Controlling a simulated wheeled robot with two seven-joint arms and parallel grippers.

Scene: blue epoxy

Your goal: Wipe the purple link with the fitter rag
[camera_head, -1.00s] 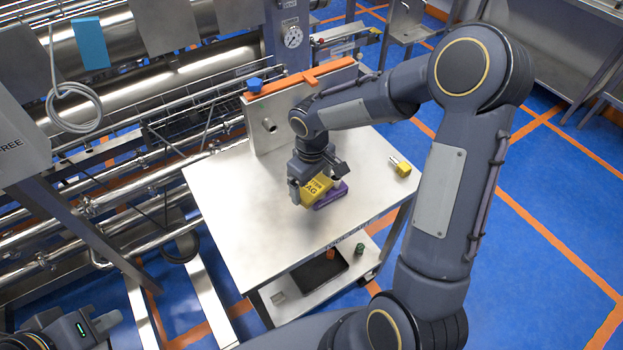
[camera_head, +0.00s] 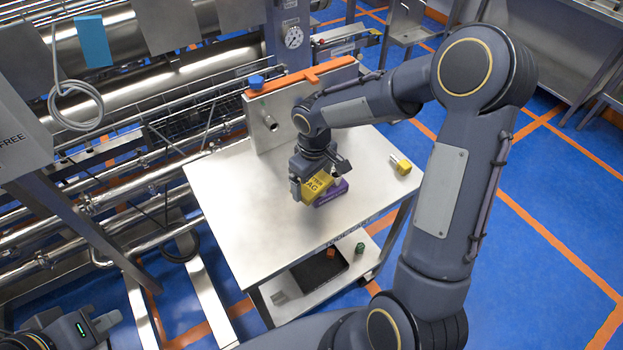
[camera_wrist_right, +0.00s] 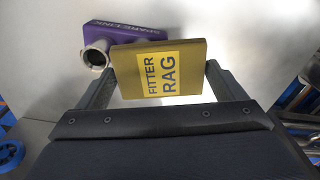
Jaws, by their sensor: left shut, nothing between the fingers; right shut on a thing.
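The yellow fitter rag (camera_head: 319,186), a block with a printed label, is held between the fingers of my right gripper (camera_head: 308,190). In the right wrist view the rag (camera_wrist_right: 160,70) sits between the two fingers of my right gripper (camera_wrist_right: 160,88). The purple link (camera_head: 333,192) lies on the table just beside and partly behind the rag. In the right wrist view the purple link (camera_wrist_right: 125,32) shows its printed side and a pale metal ring end. Whether rag and link touch is unclear. My left gripper (camera_head: 98,326) is shut and empty at the lower left, away from the table.
The steel table (camera_head: 240,215) has an upright panel with an orange top edge (camera_head: 300,77) at its back. A small yellow and metal piece (camera_head: 401,164) lies near its right edge. The lower shelf holds a black mat (camera_head: 318,268). The table's front left is clear.

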